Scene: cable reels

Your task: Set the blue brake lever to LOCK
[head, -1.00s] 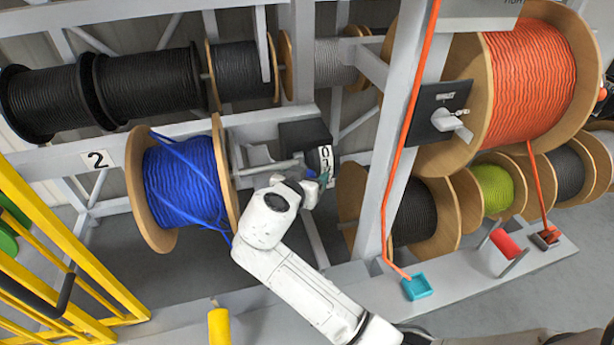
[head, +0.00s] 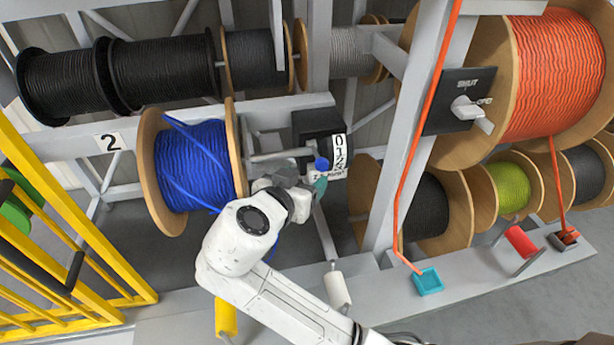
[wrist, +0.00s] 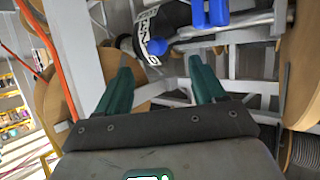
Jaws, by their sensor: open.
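A small blue knob (head: 322,164), which looks like the brake lever's end, shows in the head view just below the black counter box (head: 318,124). My gripper (head: 306,190) is beside it, with a teal finger just below the knob. In the wrist view my gripper (wrist: 162,85) is open, its two green fingers apart.
The blue cable reel (head: 190,165) stands left of my gripper. A grey upright with an orange cable (head: 411,165) stands to the right, beside a white-handled switch (head: 465,108). A yellow barrier (head: 60,250) is at the left. A white roller (head: 337,288) stands below the counter.

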